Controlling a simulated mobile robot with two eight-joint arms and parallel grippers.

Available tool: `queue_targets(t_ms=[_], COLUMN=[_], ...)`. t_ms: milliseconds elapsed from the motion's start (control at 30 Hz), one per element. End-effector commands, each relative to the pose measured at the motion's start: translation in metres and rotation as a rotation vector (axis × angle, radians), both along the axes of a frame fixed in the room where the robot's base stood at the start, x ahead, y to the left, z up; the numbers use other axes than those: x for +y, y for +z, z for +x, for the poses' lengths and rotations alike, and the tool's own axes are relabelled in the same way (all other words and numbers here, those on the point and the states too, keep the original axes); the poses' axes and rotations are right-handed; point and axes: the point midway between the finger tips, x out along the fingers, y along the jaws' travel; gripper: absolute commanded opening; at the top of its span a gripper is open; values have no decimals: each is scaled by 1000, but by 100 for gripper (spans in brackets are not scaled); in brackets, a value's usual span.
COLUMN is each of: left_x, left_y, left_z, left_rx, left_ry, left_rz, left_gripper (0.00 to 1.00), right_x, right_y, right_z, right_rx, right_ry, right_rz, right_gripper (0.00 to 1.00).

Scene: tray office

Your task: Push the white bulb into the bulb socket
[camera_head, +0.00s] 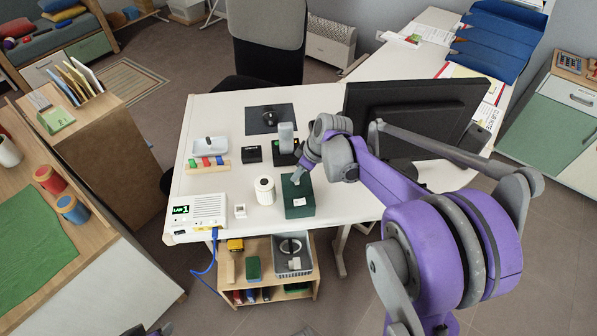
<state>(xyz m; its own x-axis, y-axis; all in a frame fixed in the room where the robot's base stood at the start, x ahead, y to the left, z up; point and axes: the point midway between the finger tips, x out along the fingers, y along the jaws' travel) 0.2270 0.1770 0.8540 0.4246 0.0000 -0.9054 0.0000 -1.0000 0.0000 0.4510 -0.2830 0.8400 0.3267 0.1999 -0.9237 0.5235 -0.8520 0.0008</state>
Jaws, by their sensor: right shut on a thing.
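My right gripper (297,178) reaches down from the right over the white desk (345,208). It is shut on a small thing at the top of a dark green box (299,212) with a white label. The held thing is mostly hidden by the fingers; it appears to be the white bulb. The bulb socket is not clearly seen; it may be in the top of the green box, under the fingers. I cannot tell whether the bulb touches it or how deep it sits.
A white device (208,210), a block rack (207,167) and a black box (253,155) stand further left. A monitor (415,115) is behind my right arm. The desk's front right is clear.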

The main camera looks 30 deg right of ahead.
Motion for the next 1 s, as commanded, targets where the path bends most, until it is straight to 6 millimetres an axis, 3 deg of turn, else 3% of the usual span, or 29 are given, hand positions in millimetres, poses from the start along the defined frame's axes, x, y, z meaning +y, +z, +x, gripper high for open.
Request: queue_targets(t_ms=[1000], left_x=[0], left_y=[-4], left_z=[0], left_rx=[1], left_ry=[0], left_rz=[0], left_gripper=[50], right_x=[0], right_y=[-7], right_z=[0], right_rx=[0], right_ry=[0], right_rz=[0], right_gripper=[0])
